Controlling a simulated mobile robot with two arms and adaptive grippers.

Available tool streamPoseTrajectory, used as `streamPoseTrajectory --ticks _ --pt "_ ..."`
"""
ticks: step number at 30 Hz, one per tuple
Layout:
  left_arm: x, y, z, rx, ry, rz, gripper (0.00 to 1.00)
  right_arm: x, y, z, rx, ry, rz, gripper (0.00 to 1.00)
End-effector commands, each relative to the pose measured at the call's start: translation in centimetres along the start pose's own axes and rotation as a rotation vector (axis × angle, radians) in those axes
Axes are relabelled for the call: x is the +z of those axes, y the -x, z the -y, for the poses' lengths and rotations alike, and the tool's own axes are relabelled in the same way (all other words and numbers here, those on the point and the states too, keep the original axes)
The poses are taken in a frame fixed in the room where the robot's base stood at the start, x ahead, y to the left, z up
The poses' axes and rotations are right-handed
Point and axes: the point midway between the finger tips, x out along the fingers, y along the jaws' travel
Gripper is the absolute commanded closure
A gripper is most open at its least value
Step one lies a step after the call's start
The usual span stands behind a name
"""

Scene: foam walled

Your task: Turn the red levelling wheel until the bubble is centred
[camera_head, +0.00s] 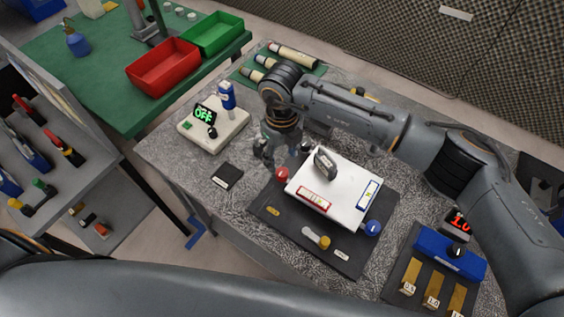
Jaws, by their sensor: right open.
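The red levelling wheel (282,173) is at the left corner of a white levelling plate (338,212), which sits on a dark mat (350,262). My right gripper (281,160) is open, pointing down just above and behind the red wheel. I cannot tell whether its fingers touch the wheel. A red-framed level vial (314,198) lies on the plate's front edge and a blue-framed vial (368,193) on its right side. Their bubbles are too small to place. A blue wheel (373,228) is at the right front corner. My left gripper is out of view.
A dark handled block (325,162) stands on the plate near my right gripper. A small black box (227,176) and a pale device reading OFF (213,130) are to the left. A blue block device (450,254) is at right. Red (163,66) and green bins stand behind.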

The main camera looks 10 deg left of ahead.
Motion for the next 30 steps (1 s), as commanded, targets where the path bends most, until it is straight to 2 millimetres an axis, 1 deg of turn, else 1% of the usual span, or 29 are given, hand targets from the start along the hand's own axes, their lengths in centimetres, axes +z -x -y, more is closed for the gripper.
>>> streamPoseTrajectory --ticks 1,6,8,12,14,18,22,24,26,27,30 --pt "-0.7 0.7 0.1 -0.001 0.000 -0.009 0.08 -0.1 -0.8 -0.1 0.003 -0.001 -0.004 0.46" --pt "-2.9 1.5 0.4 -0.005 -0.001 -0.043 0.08 0.0 -3.8 -0.1 0.003 -0.001 -0.002 0.46" --pt "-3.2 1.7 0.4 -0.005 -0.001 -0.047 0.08 0.0 -4.6 -0.1 0.002 0.000 -0.002 0.46" --pt "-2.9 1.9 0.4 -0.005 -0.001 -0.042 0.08 0.0 -5.8 -0.1 0.001 0.000 -0.001 0.46" --pt "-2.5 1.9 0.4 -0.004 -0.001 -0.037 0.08 0.0 -6.0 -0.1 0.001 0.001 -0.001 0.46" --pt "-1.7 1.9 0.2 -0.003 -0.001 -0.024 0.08 0.0 -6.1 -0.1 0.000 0.001 0.001 0.46" --pt "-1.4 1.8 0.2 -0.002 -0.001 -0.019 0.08 0.0 -6.1 -0.1 0.000 0.001 0.001 0.46" --pt "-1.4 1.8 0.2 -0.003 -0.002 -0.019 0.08 0.0 -6.1 0.0 0.000 0.001 0.001 0.61" --pt "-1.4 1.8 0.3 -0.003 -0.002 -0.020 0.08 0.0 -6.1 0.0 0.000 0.001 0.000 0.73" --pt "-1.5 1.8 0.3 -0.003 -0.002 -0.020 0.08 0.0 -6.1 0.0 0.000 0.001 0.000 0.81" --pt "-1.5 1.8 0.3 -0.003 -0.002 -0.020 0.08 0.0 -6.1 0.0 0.000 0.001 0.000 1.00"
